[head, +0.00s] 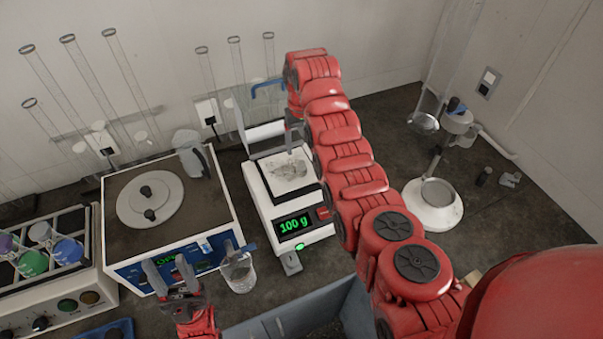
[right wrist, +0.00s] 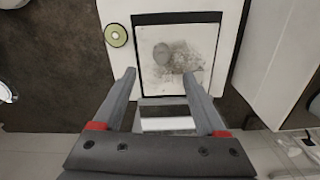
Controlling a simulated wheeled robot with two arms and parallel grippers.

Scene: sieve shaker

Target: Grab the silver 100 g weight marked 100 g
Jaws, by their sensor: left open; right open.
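No weight with a readable 100 g mark shows clearly. A white scale (head: 258,192) with a green 100 g display (head: 295,224) stands at the centre of the head view. Its square plate (right wrist: 205,25) shows a blurred grey patch (right wrist: 175,55); I cannot tell if it is a weight or a reflection. A small grey block (head: 291,263) stands in front of the scale, its marking unreadable. My right gripper (right wrist: 158,75) is open over the plate's back edge, with nothing gripped; my arm mostly hides it in the head view. My left gripper (head: 170,266) is open, low at the left.
A blue-fronted device (head: 120,232) with a round plate stands left of the scale. A glass beaker (head: 239,275) is beside my left gripper. A white-based stand (head: 432,212) is at right. A grey-blue bin (head: 300,312) is in front.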

